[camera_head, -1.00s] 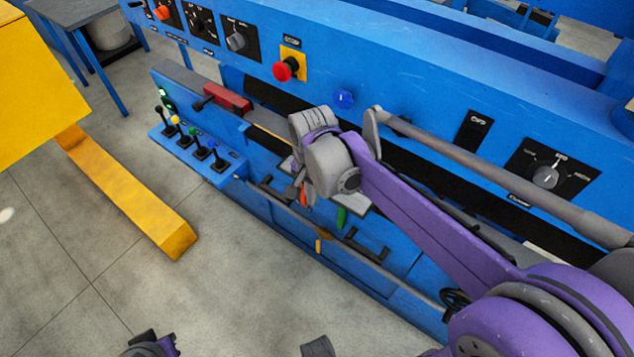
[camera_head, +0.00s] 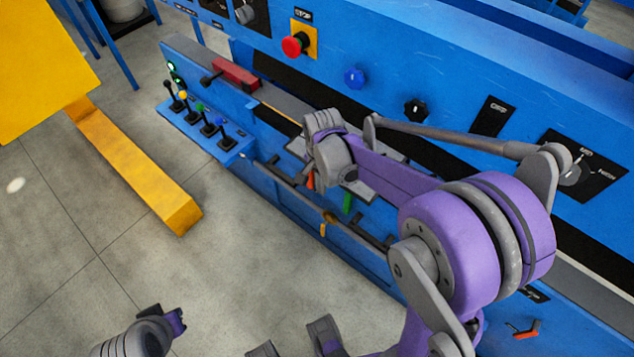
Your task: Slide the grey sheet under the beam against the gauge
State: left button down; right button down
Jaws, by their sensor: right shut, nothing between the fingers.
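The grey sheet (camera_head: 384,188) seems to be the light plate on the machine's bed. Only a strip beside my right wrist shows, and its edges are mostly hidden. The long blue beam (camera_head: 440,60) runs across the machine behind it. My right gripper (camera_head: 311,181) is low over the near side of the bed, by the sheet. It is shut with nothing in it; my wrist hides much of it, and whether it touches the sheet cannot be told. My left arm's end (camera_head: 176,320) is low at the left, over the floor, its jaws unclear. I cannot pick out the gauge for sure.
A red block (camera_head: 236,73) sits at the bed's left end. A lever panel (camera_head: 206,130) juts out below it. A red stop button (camera_head: 294,44) and several knobs line the beam. A yellow frame (camera_head: 130,165) stands left; floor between is clear.

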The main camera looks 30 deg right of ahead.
jog(key=shift+w+d, duration=0.2)
jog(key=shift+d, duration=0.3)
jog(key=shift+w+d, duration=0.2)
jog(key=shift+d, duration=0.3)
jog(key=d, duration=0.1)
jog(key=w+d, duration=0.1)
jog(key=d, duration=0.1)
jog(key=shift+w+d, duration=0.15)
jog(key=shift+w, duration=0.05)
